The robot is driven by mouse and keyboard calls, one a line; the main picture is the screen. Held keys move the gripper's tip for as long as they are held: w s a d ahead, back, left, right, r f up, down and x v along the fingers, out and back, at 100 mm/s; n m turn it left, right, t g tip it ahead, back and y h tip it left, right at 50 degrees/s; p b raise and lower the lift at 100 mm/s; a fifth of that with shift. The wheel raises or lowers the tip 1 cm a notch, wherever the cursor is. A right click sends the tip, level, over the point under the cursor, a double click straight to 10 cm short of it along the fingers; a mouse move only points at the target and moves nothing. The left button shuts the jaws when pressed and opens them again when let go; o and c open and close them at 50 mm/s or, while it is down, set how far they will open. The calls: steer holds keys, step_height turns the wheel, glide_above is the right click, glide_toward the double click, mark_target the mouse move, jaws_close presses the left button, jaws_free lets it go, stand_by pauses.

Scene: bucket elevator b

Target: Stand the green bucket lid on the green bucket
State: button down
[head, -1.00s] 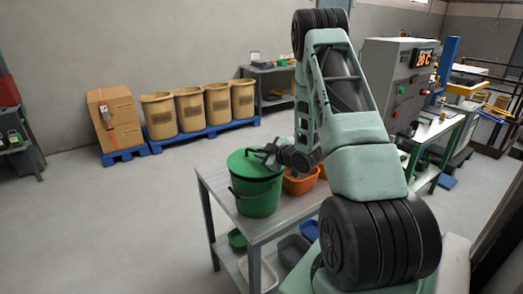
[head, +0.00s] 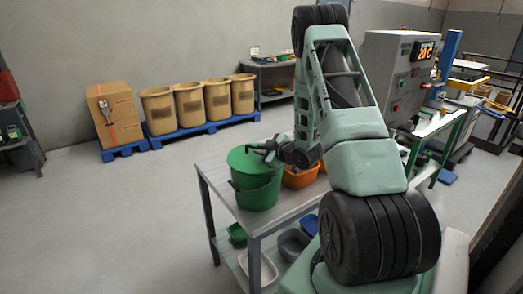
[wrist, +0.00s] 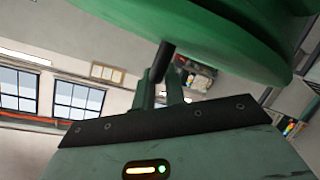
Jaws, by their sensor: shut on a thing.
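The green bucket (head: 257,196) stands upright on the grey metal table near its left corner. The round green lid (head: 243,160) is at the bucket's mouth, level or slightly tilted; I cannot tell whether it rests on the rim or hangs just above it. My gripper (head: 268,150) reaches in from the right over the lid. In the wrist view the fingers are shut on the lid's dark handle (wrist: 163,60), with the green lid (wrist: 205,30) filling the top of the picture. The bucket's rim is hidden by the lid.
An orange tub (head: 300,178) stands on the table (head: 285,218) close right of the bucket. Grey and green tubs sit on the lower shelf. Tan bins (head: 190,108) on a blue pallet (head: 205,131) stand behind.

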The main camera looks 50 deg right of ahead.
steer(key=shift+f, duration=0.2)
steer(key=c, duration=1.4)
jaws_free()
steer(key=shift+o, duration=0.2)
steer(key=shift+s, duration=0.1)
steer(key=b+v, duration=0.5)
steer(key=v, duration=1.2)
steer(key=shift+s+f, duration=0.1)
steer(key=shift+s, duration=0.05)
